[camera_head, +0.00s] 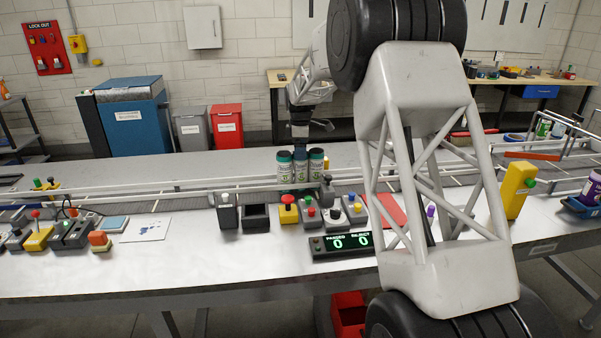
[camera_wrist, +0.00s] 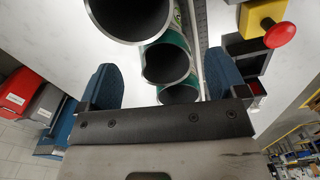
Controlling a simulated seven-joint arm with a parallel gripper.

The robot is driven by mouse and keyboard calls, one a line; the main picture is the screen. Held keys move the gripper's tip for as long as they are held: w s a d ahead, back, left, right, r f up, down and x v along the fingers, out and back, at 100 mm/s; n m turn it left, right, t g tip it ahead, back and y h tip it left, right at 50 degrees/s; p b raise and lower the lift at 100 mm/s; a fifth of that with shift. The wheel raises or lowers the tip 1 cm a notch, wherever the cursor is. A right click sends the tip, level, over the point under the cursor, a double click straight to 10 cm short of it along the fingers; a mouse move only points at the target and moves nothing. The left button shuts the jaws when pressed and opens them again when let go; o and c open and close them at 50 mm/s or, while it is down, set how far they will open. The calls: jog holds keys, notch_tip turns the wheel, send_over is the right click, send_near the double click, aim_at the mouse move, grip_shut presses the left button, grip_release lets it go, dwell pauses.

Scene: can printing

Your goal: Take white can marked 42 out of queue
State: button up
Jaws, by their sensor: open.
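Three white cans with green bands stand close together in a row on the conveyor in the head view: a left can (camera_head: 284,172), a middle can (camera_head: 300,174) and a right can (camera_head: 316,168). Their markings are too small to read, so I cannot tell which is marked 42. My gripper (camera_head: 300,143) points down just above the row. In the wrist view my gripper (camera_wrist: 164,84) is open, with blue fingers on either side of the row. Three round, dark can tops show there: a near one (camera_wrist: 130,38), a middle one (camera_wrist: 190,50) and a partly hidden far one (camera_wrist: 180,94).
Conveyor rails (camera_head: 130,192) run along the row. A white sheet (camera_head: 146,229) lies left on the table.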

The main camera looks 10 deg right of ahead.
dwell(0.3)
notch_tip(320, 180, down, 5)
jog(key=shift+s+f, duration=0.1)
dwell(0.4)
jog(key=shift+c, duration=0.5)
jog(key=c, duration=0.9)
jog(key=shift+r, duration=0.2)
notch_tip(320, 180, up, 18)
jog(key=shift+f, duration=0.15)
dwell(0.5)
